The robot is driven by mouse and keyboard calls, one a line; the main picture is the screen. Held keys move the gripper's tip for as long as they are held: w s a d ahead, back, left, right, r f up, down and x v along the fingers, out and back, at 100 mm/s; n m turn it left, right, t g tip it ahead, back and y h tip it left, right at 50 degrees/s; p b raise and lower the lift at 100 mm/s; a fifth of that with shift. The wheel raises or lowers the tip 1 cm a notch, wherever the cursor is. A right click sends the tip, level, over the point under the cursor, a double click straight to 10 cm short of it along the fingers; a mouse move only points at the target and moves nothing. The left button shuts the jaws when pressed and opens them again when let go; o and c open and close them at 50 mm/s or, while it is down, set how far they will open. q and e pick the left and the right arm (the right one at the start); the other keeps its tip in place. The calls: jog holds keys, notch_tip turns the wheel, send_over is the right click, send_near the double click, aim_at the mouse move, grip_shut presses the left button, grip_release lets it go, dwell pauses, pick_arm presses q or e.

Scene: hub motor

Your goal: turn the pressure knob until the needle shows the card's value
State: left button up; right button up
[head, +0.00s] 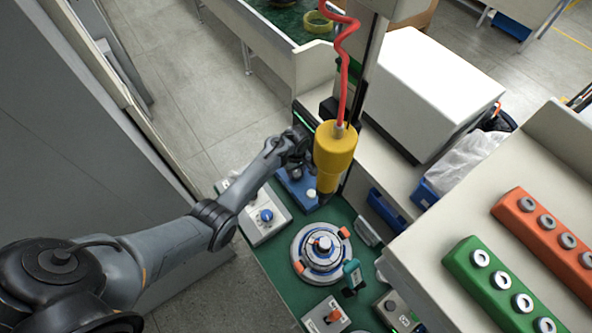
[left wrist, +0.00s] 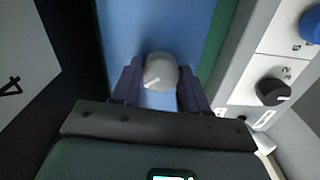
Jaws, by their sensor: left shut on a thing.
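My left gripper (head: 297,170) reaches down over a blue unit (head: 306,201) at the back left of the green bench. The knob sits on the blue face (left wrist: 165,25). A white surface with a dark 4 (left wrist: 10,88) shows at the left edge of that view; I cannot tell if it is the card. No gauge needle can be made out. My right gripper is not in view.
A yellow tool (head: 335,150) hangs on a red coiled cord close to the right of my left gripper. A white box with a blue knob (head: 266,216) stands at its left. A round hub motor (head: 321,252) lies in front on the green bench.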

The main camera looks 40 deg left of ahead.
pick_arm(q)
jog(key=shift+r+m+p, duration=0.15)
jog(key=shift+m+p, duration=0.55)
jog(key=shift+m, duration=0.3)
jog(key=shift+m+p, duration=0.6)
jog(key=shift+m, duration=0.6)
jog(key=m+p, duration=0.1)
jog(key=m, duration=0.2)
jog(key=shift+m, duration=1.3)
jog(key=o, duration=1.1)
jog(key=shift+c, duration=0.2)
